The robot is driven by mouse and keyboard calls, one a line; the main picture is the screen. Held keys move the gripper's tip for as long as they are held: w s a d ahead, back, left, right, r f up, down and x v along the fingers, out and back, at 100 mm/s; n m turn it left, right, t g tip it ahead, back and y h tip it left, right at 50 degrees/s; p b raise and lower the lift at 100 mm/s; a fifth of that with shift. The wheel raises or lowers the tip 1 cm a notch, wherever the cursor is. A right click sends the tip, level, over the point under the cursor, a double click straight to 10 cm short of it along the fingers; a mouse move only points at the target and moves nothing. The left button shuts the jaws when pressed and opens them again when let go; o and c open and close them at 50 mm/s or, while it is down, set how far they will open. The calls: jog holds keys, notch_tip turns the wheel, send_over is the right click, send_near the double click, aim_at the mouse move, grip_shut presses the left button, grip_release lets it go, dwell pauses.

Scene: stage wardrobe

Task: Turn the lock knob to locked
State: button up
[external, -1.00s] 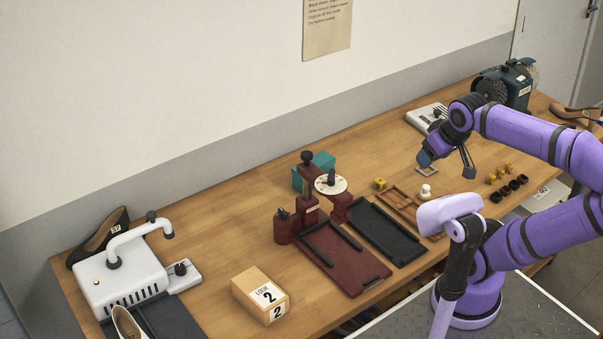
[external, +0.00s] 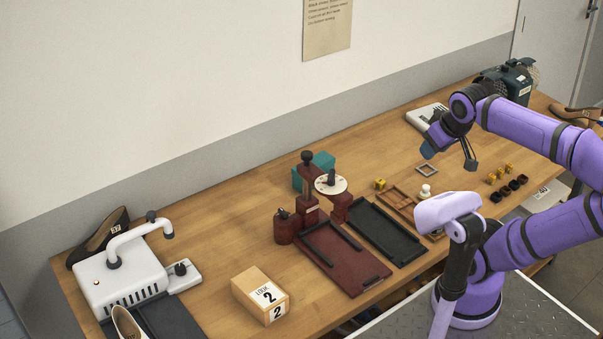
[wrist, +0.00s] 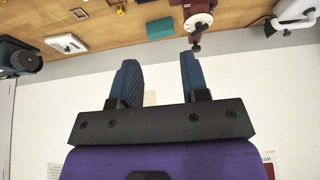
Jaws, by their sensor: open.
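A dark red press (external: 309,213) stands mid-table with a white dial (external: 331,184) that carries a dark upright knob (external: 331,176). A white machine (external: 125,272) at the left has a black knob (external: 180,268) on its side plate. I cannot tell which knob is the lock knob. My gripper (external: 450,159) is open and empty above the table, right of the press and well apart from both knobs. In the wrist view my open fingers (wrist: 159,75) point toward the wall and table; the dial (wrist: 199,22) shows beyond the right finger.
A teal block (external: 316,168) sits behind the press. A black tray (external: 390,240) and a wooden tray (external: 398,203) lie right of it. A small grey square frame (external: 427,170) lies near my gripper. A numbered box (external: 257,292) stands at the front.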

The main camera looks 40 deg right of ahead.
jog(key=w+a+r+g, duration=0.1)
jog(key=w+r, duration=0.2)
jog(key=w, duration=0.3)
jog(key=w+a+r+g+y, duration=0.1)
jog(key=w+r, duration=0.2)
jog(key=w, duration=0.3)
jog(key=w+a+r+g, duration=0.1)
jog(key=w+a+r, duration=0.1)
jog(key=w, duration=0.4)
jog(key=g+h, duration=0.1)
jog(key=g, duration=0.1)
send_over(283, 211)
notch_tip(283, 211, down, 33)
notch_tip(283, 211, down, 11)
jog(key=shift+r, duration=0.15)
grip_shut()
